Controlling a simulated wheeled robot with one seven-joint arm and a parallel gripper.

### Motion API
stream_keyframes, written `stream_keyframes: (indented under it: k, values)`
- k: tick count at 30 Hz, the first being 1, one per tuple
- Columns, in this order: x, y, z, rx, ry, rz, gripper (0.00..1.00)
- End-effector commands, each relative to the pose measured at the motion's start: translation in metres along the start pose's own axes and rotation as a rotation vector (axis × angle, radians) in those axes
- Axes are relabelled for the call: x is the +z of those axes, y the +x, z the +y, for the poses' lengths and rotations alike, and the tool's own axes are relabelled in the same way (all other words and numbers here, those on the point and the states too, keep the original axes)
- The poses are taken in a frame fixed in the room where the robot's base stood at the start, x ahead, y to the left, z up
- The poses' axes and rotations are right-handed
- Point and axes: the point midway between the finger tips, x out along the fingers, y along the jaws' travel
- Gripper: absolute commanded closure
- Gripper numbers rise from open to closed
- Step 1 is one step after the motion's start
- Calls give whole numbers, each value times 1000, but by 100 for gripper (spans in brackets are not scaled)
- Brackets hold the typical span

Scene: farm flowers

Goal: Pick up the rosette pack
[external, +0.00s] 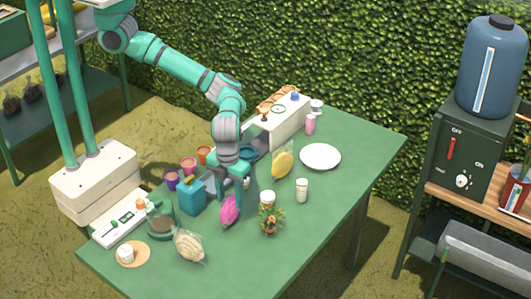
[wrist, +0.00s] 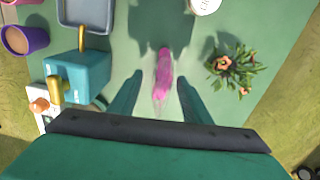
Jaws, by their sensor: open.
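A pink clear-wrapped pack (external: 230,210), which looks like the rosette pack, lies on the green table (external: 345,175). My gripper (external: 231,202) is directly above it, pointing down. In the wrist view the pink pack (wrist: 163,72) appears between the two fingertips of my gripper (wrist: 160,82), with space on both sides. The fingers are open and hold nothing. I cannot tell how far above the pack the tips are. A second clear pack, cream coloured (external: 190,245), lies nearer the front edge.
A teal can (external: 191,197) stands left of my gripper, and a potted plant (external: 269,222) stands to its right. White jars (external: 302,190), a yellow pack (external: 282,164) and a white plate (external: 320,156) are farther right. The table's right end is clear.

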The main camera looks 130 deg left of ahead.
Motion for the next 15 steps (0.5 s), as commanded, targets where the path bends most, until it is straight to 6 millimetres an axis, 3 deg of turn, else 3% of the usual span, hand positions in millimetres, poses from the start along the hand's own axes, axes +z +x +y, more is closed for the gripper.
stream_keyframes:
  k: [10, 15]
  values:
    - [-5, 41, -4, 2, -1, -1, 56]
    - [-5, 52, -4, 0, 0, 1, 56]
